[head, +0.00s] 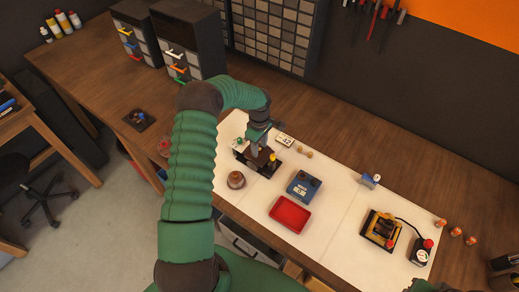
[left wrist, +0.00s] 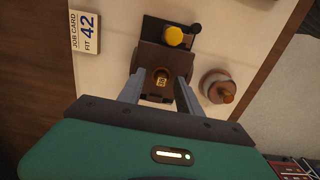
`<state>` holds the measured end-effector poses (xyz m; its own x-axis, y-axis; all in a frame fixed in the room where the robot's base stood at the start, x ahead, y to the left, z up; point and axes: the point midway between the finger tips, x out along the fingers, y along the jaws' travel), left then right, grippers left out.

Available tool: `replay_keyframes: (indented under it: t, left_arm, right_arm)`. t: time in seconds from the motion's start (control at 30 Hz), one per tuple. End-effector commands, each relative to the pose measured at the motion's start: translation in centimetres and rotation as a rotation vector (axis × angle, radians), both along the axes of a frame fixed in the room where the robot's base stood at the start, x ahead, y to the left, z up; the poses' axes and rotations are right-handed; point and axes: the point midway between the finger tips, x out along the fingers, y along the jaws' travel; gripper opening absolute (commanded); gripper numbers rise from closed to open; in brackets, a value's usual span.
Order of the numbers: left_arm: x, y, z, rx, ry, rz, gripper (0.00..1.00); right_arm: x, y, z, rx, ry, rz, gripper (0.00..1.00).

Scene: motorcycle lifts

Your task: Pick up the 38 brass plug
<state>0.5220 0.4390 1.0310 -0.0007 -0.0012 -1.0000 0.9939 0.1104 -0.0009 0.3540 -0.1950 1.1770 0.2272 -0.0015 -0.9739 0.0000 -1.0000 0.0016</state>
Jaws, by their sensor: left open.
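A small brass plug (left wrist: 161,80) with a pale number label stands in a dark block (left wrist: 160,58) in the left wrist view. The number is small and looks like 38, though I cannot read it surely. My left gripper (left wrist: 158,92) is open, with one finger on each side of the plug. I cannot tell whether the fingers touch it. In the head view my left gripper (head: 257,149) is over the dark fixture (head: 265,168), and its wrist hides the plug.
A yellow knob (left wrist: 174,36) is on the fixture's far side. A round copper-topped piece (left wrist: 217,86) stands close by. The job card (left wrist: 85,32) reads FIT 42. A blue box (head: 303,186), red tray (head: 290,214) and yellow device (head: 381,228) stand to the right.

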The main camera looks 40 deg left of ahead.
Motion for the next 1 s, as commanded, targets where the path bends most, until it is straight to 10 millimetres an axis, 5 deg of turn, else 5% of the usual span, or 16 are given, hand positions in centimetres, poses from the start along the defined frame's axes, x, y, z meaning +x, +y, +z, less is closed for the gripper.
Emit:
replay_keyframes:
  t: [0.37, 1.0]
  left_arm:
    - [0.0, 0.0, 0.0, 0.0, 0.001, 0.0, 0.0]
    - [0.0, 0.0, 1.3, 0.002, 0.0, 0.0, 0.0]
  right_arm:
    - [0.0, 0.0, -0.1, 0.0, 0.0, 0.0, 0.28]
    - [0.0, 0.0, -1.2, 0.0, 0.0, 0.0, 0.28]
